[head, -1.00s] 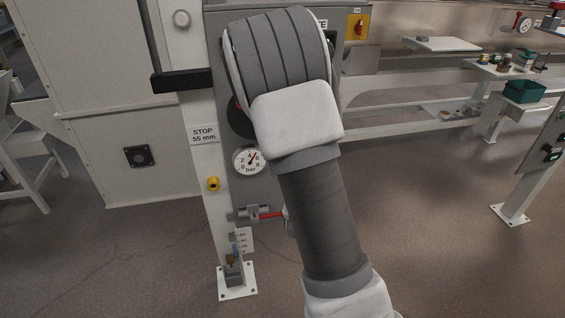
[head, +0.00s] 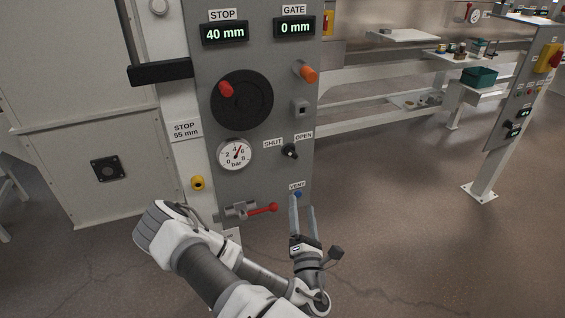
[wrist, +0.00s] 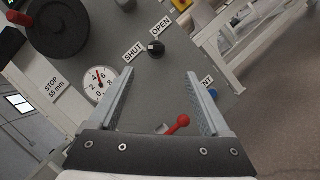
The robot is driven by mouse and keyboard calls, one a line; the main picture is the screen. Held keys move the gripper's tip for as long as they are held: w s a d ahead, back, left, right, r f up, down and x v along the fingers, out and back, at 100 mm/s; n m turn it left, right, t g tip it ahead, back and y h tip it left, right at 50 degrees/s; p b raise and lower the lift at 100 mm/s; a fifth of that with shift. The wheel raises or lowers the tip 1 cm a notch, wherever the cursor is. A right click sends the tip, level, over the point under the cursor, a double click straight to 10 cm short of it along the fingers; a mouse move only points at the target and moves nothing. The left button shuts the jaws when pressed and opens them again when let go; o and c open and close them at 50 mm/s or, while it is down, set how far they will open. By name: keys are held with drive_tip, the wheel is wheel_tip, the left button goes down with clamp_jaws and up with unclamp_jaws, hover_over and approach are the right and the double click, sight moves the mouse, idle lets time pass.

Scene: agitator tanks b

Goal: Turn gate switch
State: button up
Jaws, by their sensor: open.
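The gate switch (head: 289,151) is a small black rotary knob on the grey panel (head: 210,178), between the SHUT and OPEN labels. In the wrist view the gate switch (wrist: 156,48) sits ahead of my fingers, near the top middle. My gripper (head: 303,202) is open and empty, below the switch in the head view and close to the blue VENT button (head: 297,195). In the wrist view its fingers (wrist: 162,82) are wide apart. The GATE display (head: 294,27) reads 0 mm. I cannot tell exactly which way the knob points.
A red-handled lever (head: 262,209) lies left of my gripper. A pressure gauge (head: 234,155), a black handwheel (head: 241,100) with a red knob and an orange knob (head: 308,73) are on the panel. Free floor (head: 390,220) lies to the right.

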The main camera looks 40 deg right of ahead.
drive_tip(key=p, duration=0.6)
approach(293, 156)
drive_tip(key=shift+n, duration=0.4)
drive_tip(key=x, duration=0.9)
drive_tip(key=shift+w, duration=0.1)
clamp_jaws()
